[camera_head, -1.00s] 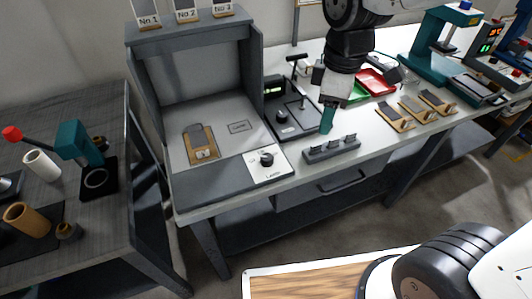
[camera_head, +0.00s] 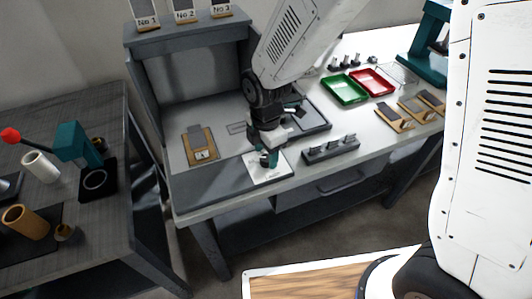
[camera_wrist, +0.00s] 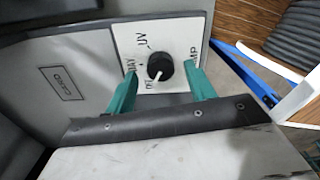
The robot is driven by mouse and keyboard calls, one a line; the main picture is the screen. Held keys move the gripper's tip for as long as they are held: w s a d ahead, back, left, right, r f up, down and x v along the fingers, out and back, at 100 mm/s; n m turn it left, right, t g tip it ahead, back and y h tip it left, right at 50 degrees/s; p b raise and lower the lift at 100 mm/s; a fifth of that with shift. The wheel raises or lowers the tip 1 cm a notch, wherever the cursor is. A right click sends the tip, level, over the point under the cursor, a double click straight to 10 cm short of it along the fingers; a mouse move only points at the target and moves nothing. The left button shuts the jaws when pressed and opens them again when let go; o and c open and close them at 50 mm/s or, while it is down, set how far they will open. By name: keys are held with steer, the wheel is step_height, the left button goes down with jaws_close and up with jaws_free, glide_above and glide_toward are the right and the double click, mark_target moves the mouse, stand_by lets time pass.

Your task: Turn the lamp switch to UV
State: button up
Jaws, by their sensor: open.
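The lamp switch is a round black knob (camera_wrist: 160,66) with a white pointer, on a white plate (camera_wrist: 185,30). The plate is marked UV, DAY and OFF, and the pointer is at the OFF mark. My gripper (camera_wrist: 161,72) is open, with one teal finger on each side of the knob. A gap shows between each finger and the knob. In the head view my gripper (camera_head: 267,160) is down over the white plate (camera_head: 283,168) at the front of the grey booth. It hides the knob there.
A wooden-backed sample (camera_head: 200,145) lies in the booth (camera_head: 192,75), left of the plate. A dark rack (camera_head: 331,149) stands close to the right of my gripper. Green (camera_head: 345,88) and red (camera_head: 372,80) trays lie farther back.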

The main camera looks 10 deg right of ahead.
steer(key=shift+f, duration=0.5)
steer(key=c, duration=1)
